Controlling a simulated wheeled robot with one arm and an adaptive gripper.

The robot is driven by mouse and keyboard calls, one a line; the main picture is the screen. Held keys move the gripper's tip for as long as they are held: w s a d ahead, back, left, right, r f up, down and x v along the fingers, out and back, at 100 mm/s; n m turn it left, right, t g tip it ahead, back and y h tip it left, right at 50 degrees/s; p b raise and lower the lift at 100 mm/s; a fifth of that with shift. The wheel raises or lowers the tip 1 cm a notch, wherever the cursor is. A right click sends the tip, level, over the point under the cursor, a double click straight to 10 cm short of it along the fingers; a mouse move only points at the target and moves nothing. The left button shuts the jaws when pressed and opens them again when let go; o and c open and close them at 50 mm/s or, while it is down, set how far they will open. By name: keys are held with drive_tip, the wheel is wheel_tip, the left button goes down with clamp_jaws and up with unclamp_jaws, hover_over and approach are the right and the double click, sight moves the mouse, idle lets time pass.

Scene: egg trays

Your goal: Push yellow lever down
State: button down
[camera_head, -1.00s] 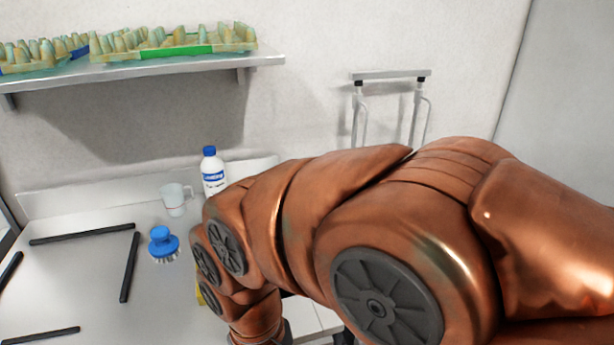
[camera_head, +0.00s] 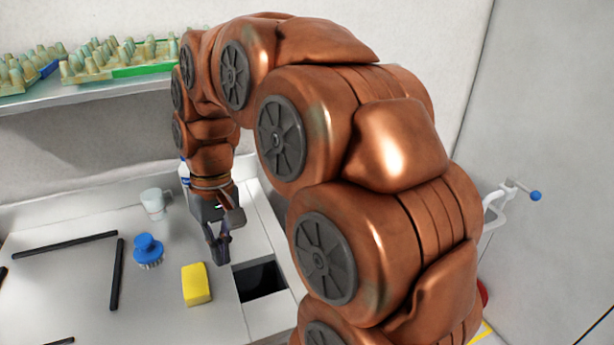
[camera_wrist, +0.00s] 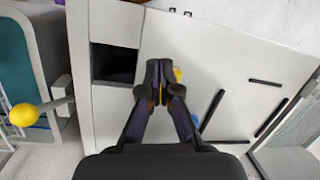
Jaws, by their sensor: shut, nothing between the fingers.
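A yellow ball-ended lever (camera_wrist: 23,115) shows at the left of the wrist view, on a light grey arm beside a teal-panelled machine. I do not make out a yellow lever in the head view. My gripper (camera_head: 219,250) points down above the counter, close to a yellow sponge, far from the lever. It also shows in the wrist view (camera_wrist: 160,80), with its fingers together and empty. My copper arm hides much of the middle and right of the head view.
The counter has a dark square opening (camera_head: 260,280) right of the yellow sponge (camera_head: 197,285), a blue brush (camera_head: 148,250), a mug (camera_head: 154,203) and black bars. Egg trays (camera_head: 120,58) sit on a wall shelf. A blue-balled white handle (camera_head: 535,196) stands at the right.

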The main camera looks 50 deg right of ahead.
drive_tip(key=w+d+r+m+p, duration=0.1)
drive_tip(key=w+d+r+p, duration=0.15)
drive_tip(key=d, duration=0.35)
drive_tip(key=w+d+r+m+t+y+p, duration=0.1)
drive_tip(key=w+d+r, duration=0.15)
drive_tip(key=d, duration=0.25)
drive_tip(key=w+d+r+m+p, duration=0.1)
drive_tip(key=w+d+r+p, duration=0.1)
drive_tip(key=d+r, duration=0.3)
drive_tip(key=s+d+f+m, duration=0.1)
drive_tip(key=d+m, duration=0.1)
drive_tip(key=d, duration=0.7)
drive_tip(key=s+d+f+m+t, duration=0.1)
drive_tip(key=s+d+m, duration=0.1)
drive_tip(key=d, duration=0.7)
drive_tip(key=shift+d+f+t+y, duration=0.3)
drive_tip(key=shift+d+f, duration=0.1)
drive_tip(key=shift+f, duration=0.1)
drive_tip(key=s+a+b+x, duration=0.1)
drive_tip(key=b+x, duration=0.3)
drive_tip(key=x, duration=0.8)
drive_tip(key=shift+s+a+b, duration=0.35)
drive_tip(key=shift+a+b, duration=0.05)
drive_tip(key=shift+a, duration=0.35)
drive_tip(key=shift+s+a+f, duration=0.1)
drive_tip(key=shift+f, duration=0.05)
